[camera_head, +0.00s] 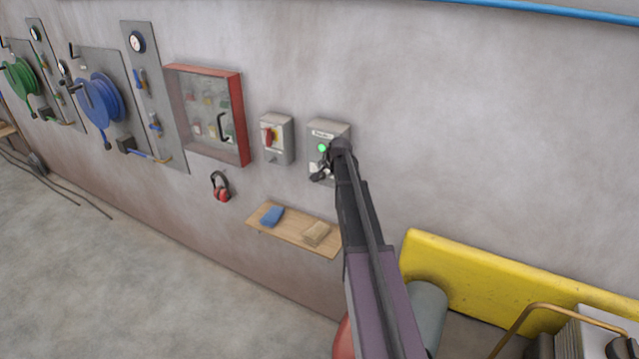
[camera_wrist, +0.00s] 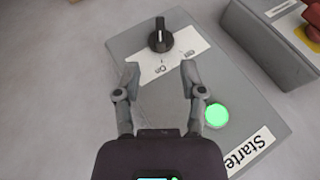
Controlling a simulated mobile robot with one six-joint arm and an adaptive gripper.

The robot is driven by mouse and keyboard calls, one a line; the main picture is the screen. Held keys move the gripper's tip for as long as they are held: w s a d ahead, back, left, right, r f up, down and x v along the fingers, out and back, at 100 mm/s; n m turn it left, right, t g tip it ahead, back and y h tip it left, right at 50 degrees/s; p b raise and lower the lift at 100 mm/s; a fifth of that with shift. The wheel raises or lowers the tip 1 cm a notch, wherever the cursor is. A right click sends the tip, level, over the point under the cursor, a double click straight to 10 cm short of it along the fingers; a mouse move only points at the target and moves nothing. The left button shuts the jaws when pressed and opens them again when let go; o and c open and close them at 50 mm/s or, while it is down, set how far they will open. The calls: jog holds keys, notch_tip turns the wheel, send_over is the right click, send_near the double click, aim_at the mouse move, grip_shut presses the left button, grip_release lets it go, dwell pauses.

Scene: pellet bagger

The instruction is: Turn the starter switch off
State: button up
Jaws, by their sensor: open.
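The grey starter box (camera_head: 329,128) is on the wall, and it fills much of the wrist view (camera_wrist: 135,45). Its black rotary switch (camera_wrist: 160,40) sits on a white plate marked "On" and "Off". The knob's bar runs up and down in the picture, roughly in line with "On". A green lamp (camera_wrist: 216,115) on the box is lit. My gripper (camera_wrist: 159,72) is open and empty, its fingertips apart in front of the plate, just short of the knob in the picture. In the head view my gripper (camera_head: 321,172) covers the lower part of the box.
A second grey box (camera_head: 284,152) with a red-and-yellow switch is close to the left. A wooden shelf (camera_head: 265,232) with a blue and a tan item is below. A red-framed cabinet (camera_head: 205,148) and ear defenders (camera_head: 221,186) are further left. A yellow panel (camera_head: 480,265) stands lower right.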

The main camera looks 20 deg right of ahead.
aim_at(320, 180)
jog(key=shift+b+x, duration=3.35)
jog(key=shift+x, duration=1.2)
grip_shut()
